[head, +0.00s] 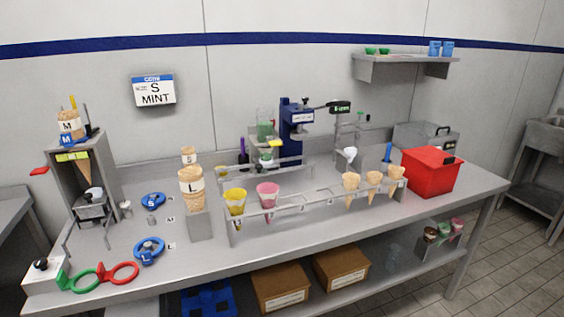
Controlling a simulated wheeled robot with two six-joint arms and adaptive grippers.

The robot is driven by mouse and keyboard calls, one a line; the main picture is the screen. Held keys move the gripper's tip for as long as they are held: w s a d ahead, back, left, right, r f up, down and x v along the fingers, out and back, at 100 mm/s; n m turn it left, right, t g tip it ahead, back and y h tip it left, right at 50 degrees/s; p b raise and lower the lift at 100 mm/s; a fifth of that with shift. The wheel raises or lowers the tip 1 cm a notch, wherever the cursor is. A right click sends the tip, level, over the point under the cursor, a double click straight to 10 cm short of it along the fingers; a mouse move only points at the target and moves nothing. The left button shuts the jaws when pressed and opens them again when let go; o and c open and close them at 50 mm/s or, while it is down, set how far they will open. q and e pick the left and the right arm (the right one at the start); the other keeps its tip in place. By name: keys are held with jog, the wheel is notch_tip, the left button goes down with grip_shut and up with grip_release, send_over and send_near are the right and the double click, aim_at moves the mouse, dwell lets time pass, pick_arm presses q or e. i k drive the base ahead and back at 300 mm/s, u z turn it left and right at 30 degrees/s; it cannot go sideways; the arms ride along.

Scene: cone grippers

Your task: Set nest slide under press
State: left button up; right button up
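A grey upright frame (66,195) at the left end of the table may be the press. A cone (84,172) points down inside it under a yellow label strip (72,156). Below the cone sits a small grey block (91,206), perhaps the nest slide, above thin metal rails (103,237). A blue machine (293,125) with a side arm stands at the table's back; I cannot tell for certain which of the two is the press. A wall sign (153,91) reads "S MINT". Neither gripper is in view.
Blue rings (149,250) and red and green rings (118,273) lie at front left. A cone marked L (191,187) stands on a grey block. A clear rack (320,205) holds several cones. A red bin (432,173) stands right. The front strip is mostly clear.

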aim_at(264, 163)
jog(key=u, duration=0.15)
jog(key=i, duration=0.9)
jog(key=u, duration=0.45)
